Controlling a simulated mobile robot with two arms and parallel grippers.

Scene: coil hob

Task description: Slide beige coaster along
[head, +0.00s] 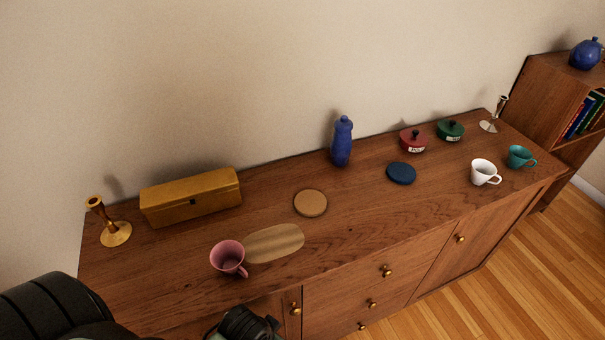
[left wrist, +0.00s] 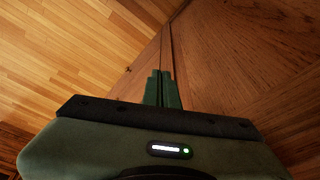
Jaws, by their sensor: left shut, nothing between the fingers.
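The beige coaster (head: 310,203) is a round tan disc lying flat on the wooden sideboard top, near the middle. A pale oval patch (head: 273,243) lies on the wood to its lower left, apart from it. My left gripper (left wrist: 162,74) has its two green fingers together and empty in the left wrist view. In the head view part of my left arm's dark end shows at the bottom edge, in front of the sideboard, well away from the coaster. The coaster is not in the left wrist view. My right gripper is in neither view.
A pink mug (head: 228,258) stands at the patch's left end. A yellow box (head: 191,198), a brass candlestick (head: 115,233) and a blue bottle (head: 342,142) stand behind. A blue coaster (head: 401,173), white cup (head: 483,172) and lidded pots are to the right. Wood around the beige coaster is clear.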

